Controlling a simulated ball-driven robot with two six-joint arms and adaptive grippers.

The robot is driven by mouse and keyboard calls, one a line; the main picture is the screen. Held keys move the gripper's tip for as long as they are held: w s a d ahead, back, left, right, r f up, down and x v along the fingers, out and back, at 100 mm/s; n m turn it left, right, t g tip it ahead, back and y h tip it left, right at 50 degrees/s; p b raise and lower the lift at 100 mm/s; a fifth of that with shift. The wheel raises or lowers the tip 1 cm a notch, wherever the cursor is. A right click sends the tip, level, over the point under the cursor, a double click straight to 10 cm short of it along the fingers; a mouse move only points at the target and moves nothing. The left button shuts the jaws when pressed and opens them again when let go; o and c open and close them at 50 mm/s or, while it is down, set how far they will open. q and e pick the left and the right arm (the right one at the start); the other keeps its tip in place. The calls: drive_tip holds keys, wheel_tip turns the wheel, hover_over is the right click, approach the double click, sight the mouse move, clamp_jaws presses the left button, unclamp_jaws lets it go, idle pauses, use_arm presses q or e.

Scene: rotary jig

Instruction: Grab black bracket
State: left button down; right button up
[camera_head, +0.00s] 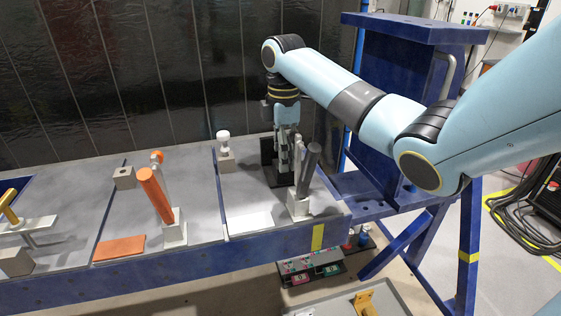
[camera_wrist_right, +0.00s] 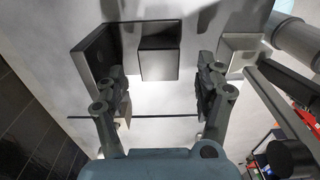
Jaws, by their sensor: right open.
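The black bracket (camera_head: 268,158) stands upright at the back of the right-hand table section, partly hidden by my right gripper (camera_head: 289,160). In the right wrist view, its dark upright plate (camera_wrist_right: 92,54) is at the upper left, close to the left finger. A dark block (camera_wrist_right: 159,45) shows beyond and between the fingertips; I cannot tell whether it is part of the bracket. My right gripper (camera_wrist_right: 160,78) points down, its fingers wide apart with nothing held between them. My left gripper is not in view.
A grey clamp with a dark handle (camera_head: 308,165) stands close to the right of the gripper. A white-topped post (camera_head: 224,145) is to the left. An orange-handled clamp (camera_head: 157,194) and an orange plate (camera_head: 120,248) are farther left.

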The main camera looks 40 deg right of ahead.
wheel_tip(320, 180, down, 4)
drive_tip(key=shift+f+p, duration=0.2)
drive_tip(key=shift+p, duration=0.2)
clamp_jaws()
